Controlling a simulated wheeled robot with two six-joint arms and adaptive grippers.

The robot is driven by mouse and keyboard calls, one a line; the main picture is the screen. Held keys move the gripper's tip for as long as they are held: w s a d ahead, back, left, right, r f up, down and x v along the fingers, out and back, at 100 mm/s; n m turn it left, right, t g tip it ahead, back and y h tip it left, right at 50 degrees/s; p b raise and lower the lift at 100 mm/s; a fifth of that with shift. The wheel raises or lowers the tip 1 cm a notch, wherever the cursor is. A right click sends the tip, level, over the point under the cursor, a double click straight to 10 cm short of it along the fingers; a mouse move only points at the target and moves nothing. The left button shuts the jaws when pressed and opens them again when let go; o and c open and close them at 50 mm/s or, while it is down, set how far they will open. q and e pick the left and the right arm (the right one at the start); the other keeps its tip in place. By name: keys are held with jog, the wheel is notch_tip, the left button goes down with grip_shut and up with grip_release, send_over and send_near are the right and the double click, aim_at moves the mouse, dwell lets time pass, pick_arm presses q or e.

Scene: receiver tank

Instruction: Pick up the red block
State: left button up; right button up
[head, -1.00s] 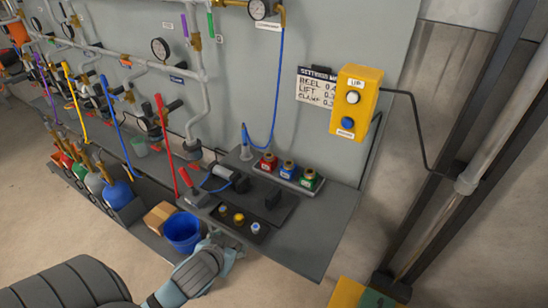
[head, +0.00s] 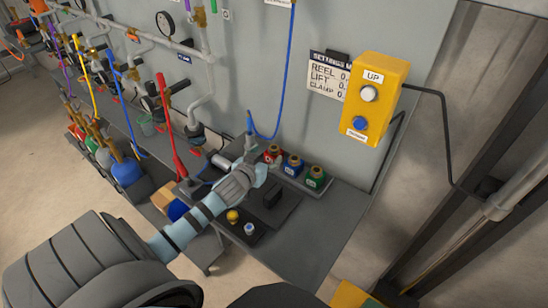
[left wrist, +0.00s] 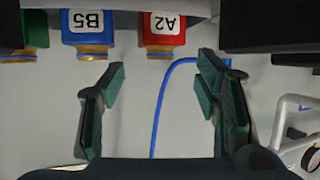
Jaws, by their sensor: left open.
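The red block (head: 272,154), with a brass top, stands upright at the left end of a row on the grey bench. It also shows in the left wrist view (left wrist: 163,27), upside down, with an A2 label. My left gripper (head: 261,168) is open and empty beside the red block in the head view. In the left wrist view its two fingers (left wrist: 162,68) are spread, and the red block lies ahead of the gap, apart from the fingertips. My right gripper is not in view.
A blue block (head: 292,166) labelled B5 and a green block (head: 315,178) stand right of the red one. A blue hose (head: 288,80) hangs down behind them. A red lever (head: 165,115) rises to the left.

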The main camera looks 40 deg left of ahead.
aim_at(272, 151)
pick_arm(q)
jog(key=b+x, duration=0.1)
jog(key=x, duration=0.5)
jog(key=shift+b, duration=0.3)
jog(key=c, duration=1.3)
